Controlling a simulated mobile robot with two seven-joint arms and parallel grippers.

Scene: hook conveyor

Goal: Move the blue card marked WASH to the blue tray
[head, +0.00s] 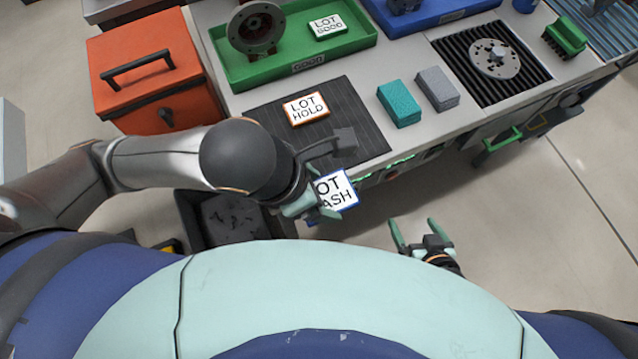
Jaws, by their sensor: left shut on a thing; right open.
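The card (338,191) marked with a partly hidden "LOT WASH" has a white face and blue edges. My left gripper (318,204) is shut on its left side and covers part of the lettering. It holds the card in front of the bench's near edge. The blue tray (440,20) stands at the back of the bench, cut off by the top of the picture; a dark part sits in it. My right gripper (420,235) is open and empty, low in front of the bench at the right.
An orange card marked LOT HOLD (307,108) lies on a black mat (354,101). A green tray (349,46) holds a flanged part and a LOT GOOD card (327,27). Teal (399,103) and grey (437,89) blocks stand nearby. An orange toolbox (145,70) is left.

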